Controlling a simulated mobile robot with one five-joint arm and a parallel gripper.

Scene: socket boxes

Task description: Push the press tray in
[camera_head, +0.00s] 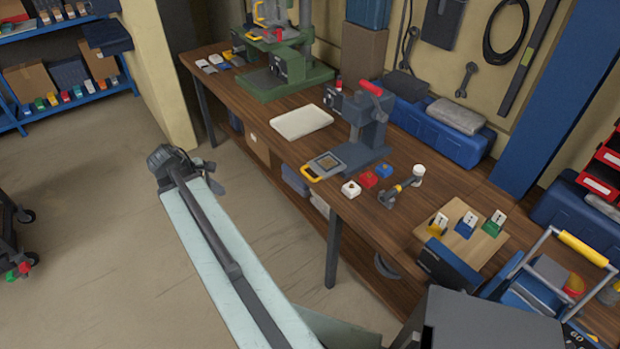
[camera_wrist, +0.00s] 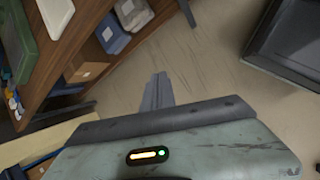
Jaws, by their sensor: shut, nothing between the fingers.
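The press tray (camera_head: 325,165) is a grey plate with a yellow handle and a brownish square on it. It sticks out from the base of the small grey press (camera_head: 366,130) toward the bench's front edge. The press has a red-ended lever on top. My gripper (camera_head: 212,176) is over the floor, in front of the bench and left of the tray, well apart from it. In the wrist view my gripper (camera_wrist: 157,90) is shut and empty, pointing at the floor. The tray does not show clearly in the wrist view.
Boxes (camera_wrist: 86,68) sit under the wooden bench.

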